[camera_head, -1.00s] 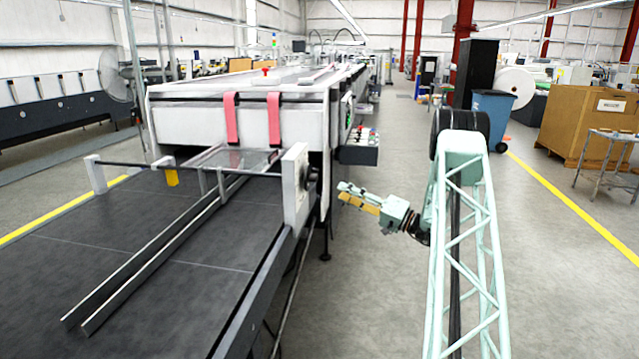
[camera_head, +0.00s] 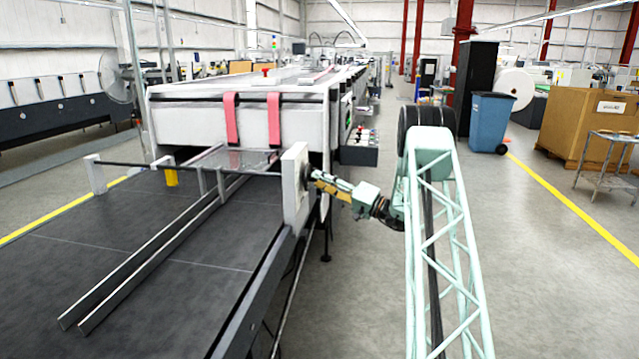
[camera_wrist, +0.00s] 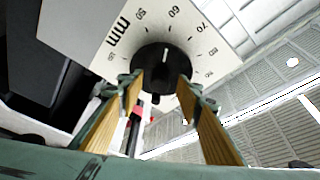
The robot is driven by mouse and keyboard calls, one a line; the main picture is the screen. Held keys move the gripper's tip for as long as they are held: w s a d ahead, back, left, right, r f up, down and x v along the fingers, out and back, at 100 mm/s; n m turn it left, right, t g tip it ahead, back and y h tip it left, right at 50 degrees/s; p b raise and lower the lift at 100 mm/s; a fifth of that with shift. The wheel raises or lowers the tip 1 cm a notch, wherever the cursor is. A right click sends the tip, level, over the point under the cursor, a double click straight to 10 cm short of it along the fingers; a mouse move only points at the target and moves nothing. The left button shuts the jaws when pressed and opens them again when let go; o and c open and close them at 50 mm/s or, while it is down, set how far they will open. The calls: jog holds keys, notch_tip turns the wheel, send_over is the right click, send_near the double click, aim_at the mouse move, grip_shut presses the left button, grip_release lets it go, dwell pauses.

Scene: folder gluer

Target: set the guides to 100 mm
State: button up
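The guides are two parallel metal rails, the left one (camera_head: 130,267) and the right one (camera_head: 160,257), close together on the dark feed table. A black round knob (camera_wrist: 155,65) sits on a pale plate with a printed mm scale (camera_wrist: 174,13); its white pointer line points up at about 60. In the head view the plate (camera_head: 294,190) stands at the table's right edge. My gripper (camera_head: 314,178) is at the knob from the right. In the wrist view its yellow-faced fingers (camera_wrist: 160,85) are apart, one on each side of the knob. I cannot tell whether they touch it.
A crossbar (camera_head: 130,164) with a yellow piece (camera_head: 171,178) spans the feed table. The machine body with two red straps (camera_head: 231,118) stands behind it. A control box (camera_head: 360,150) sticks out on the right.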

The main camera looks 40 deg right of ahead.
jog(key=shift+w+a, duration=0.1)
jog(key=shift+w, duration=0.2)
jog(key=c, duration=0.9)
